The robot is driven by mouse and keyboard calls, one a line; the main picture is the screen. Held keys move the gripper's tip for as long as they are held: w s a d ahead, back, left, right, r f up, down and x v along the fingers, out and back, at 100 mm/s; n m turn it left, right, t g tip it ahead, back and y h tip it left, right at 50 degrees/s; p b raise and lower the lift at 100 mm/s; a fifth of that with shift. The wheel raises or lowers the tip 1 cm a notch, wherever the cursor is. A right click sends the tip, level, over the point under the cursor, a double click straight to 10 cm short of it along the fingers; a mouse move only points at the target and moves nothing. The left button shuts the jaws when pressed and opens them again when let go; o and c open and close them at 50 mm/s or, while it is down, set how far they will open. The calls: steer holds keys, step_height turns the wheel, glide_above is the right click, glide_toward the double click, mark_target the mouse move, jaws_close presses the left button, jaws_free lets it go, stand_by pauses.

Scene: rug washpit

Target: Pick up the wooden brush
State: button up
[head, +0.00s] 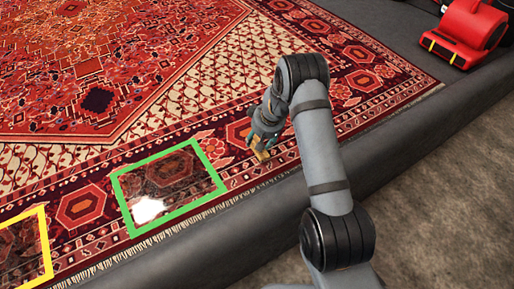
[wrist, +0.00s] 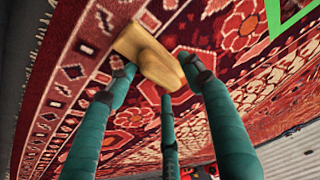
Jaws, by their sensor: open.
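The wooden brush (wrist: 142,45) is a tan wooden piece with a flat, wider end and a rounded end. It lies on the patterned red rug. In the wrist view, my gripper (wrist: 160,78) has three teal fingers spread around the brush's rounded end, with one finger on each side and one below. The fingers are open; I cannot tell whether any of them touches the wood. In the head view, my gripper (head: 264,139) is low over the rug's border, and a small part of the brush (head: 263,156) shows beneath it.
A green frame (head: 121,196) marks a wet, shiny rug patch left of my gripper. A yellow frame (head: 46,243) is at the far left. A dark raised curb (head: 405,140) runs along the rug's near edge. A red blower (head: 466,32) stands at the upper right.

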steer(key=c, duration=0.3)
steer(key=shift+w+d, duration=0.1)
jaws_close()
stand_by(0.4)
